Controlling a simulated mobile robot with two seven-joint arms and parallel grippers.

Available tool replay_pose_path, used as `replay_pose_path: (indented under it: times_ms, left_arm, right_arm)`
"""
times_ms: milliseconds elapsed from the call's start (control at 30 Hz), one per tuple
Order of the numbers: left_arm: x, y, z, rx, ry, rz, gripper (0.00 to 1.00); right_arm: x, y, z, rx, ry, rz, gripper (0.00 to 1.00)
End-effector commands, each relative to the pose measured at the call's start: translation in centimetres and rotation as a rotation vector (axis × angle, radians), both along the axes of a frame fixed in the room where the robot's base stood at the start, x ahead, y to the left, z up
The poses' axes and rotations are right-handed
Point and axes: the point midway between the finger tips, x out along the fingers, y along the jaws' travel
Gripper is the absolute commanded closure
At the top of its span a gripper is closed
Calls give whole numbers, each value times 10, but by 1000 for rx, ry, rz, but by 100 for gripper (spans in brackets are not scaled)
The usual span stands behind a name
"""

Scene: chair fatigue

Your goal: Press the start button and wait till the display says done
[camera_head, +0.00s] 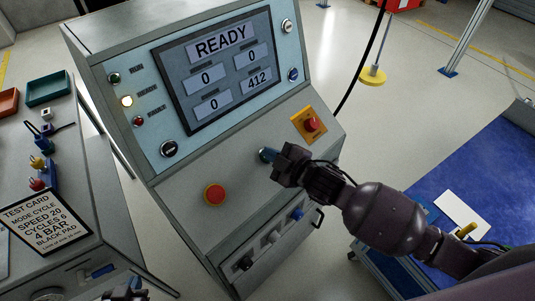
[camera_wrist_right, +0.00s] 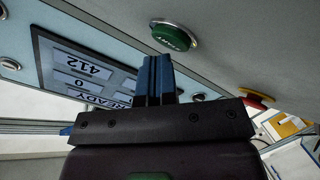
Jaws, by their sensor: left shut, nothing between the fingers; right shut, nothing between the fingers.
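The control console (camera_head: 175,190) has a display (camera_head: 217,68) that reads READY, with values 0, 0, 0 and 412. The green start button (camera_wrist_right: 173,37) shows in the right wrist view, just beyond the fingertips; in the head view it is hidden behind my right gripper. My right gripper (camera_head: 268,155) is shut and empty at the console's sloping panel. Its blue fingers show in the right wrist view (camera_wrist_right: 155,62), beside the button in the picture; I cannot tell whether they touch it. My left gripper (camera_head: 125,289) is shut, partly visible at the bottom edge.
A red button (camera_head: 214,193) and a red button on a yellow plate (camera_head: 312,123) flank my right gripper. The middle lamp (camera_head: 127,101) is lit. A test card (camera_head: 45,222) lies on the left bench. A blue-topped table (camera_head: 490,165) stands at right.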

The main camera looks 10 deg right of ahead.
Motion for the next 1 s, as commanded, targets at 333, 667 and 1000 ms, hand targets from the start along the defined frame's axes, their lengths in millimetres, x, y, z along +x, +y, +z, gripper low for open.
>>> replay_pose_path:
  times_ms: [333, 667, 1000]
  left_arm:
    - [2, 0, 1, 0, -3, -2, 100]
    - [0, 0, -1, 0, 1, 0, 100]
    - [-5, 1, -5, 0, 10, 2, 100]
  right_arm:
    - [0, 0, 0, 0, 0, 0, 100]
    - [2, 1, -3, 0, 0, 0, 100]
    - [3, 2, -6, 0, 0, 0, 100]
